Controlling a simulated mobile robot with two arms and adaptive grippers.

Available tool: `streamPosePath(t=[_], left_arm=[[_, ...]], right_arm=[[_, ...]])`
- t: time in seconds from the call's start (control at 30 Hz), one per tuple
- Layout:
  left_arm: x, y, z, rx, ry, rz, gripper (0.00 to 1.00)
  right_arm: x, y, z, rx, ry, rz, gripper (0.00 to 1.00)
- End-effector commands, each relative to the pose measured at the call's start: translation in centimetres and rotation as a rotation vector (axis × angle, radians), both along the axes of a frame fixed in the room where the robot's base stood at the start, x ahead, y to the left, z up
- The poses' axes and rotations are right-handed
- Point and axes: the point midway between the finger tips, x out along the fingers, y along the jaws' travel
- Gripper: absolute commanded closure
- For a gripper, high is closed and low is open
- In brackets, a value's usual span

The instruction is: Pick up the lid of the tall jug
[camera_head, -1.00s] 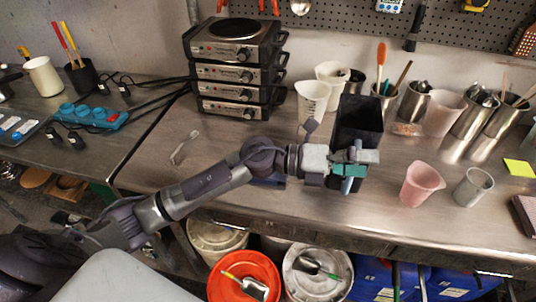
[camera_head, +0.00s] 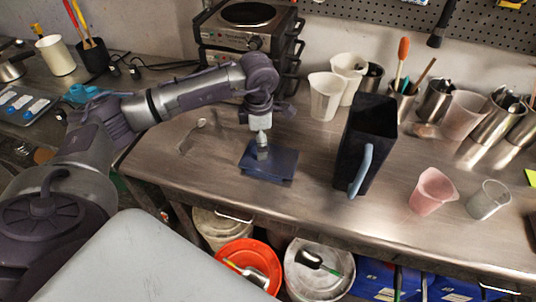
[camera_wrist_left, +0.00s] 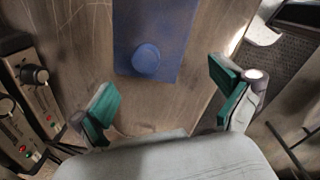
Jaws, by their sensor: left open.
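The tall jug (camera_head: 371,126) is dark, open at the top and upright on the steel table, with a pale blue handle on its near side. Its lid (camera_head: 284,166) is a flat dark blue plate lying on the table left of the jug. In the left wrist view the lid (camera_wrist_left: 180,30) shows a round blue knob (camera_wrist_left: 146,59). My left gripper (camera_head: 262,148) points down over the lid and hides its knob in the head view. In the left wrist view my left gripper (camera_wrist_left: 166,100) is open with nothing between its green pads; the knob lies beyond the fingertips. My right gripper is not in view.
A stack of hot plates (camera_head: 245,30) stands behind the left arm. White beakers (camera_head: 325,95) stand behind the jug. A pink beaker (camera_head: 431,191) and a grey cup (camera_head: 489,199) stand to its right. The table's front edge is close to the lid.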

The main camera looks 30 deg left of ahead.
Motion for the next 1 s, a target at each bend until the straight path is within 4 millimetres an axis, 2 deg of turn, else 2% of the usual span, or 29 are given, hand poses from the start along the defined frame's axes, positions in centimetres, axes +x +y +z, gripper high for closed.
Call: streamPosePath(t=[0.27, 0.4, 0.53, 0.83, 1.0], left_arm=[[0.0, 0.0, -2.1, -0.002, 0.002, -0.002, 0.0], [-0.2, 0.0, -4.1, -0.002, 0.004, -0.001, 0.0], [0.0, 0.1, -6.0, -0.003, 0.002, -0.002, 0.0], [0.1, 0.1, -6.8, -0.004, -0.002, -0.003, 0.0], [0.1, 0.1, -6.8, -0.004, -0.002, -0.002, 0.27]], right_arm=[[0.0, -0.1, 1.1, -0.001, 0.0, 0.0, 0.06], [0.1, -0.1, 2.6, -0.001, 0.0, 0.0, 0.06], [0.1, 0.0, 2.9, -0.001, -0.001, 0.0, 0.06], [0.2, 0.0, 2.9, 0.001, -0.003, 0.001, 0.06], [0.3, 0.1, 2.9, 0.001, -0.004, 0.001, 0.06]])
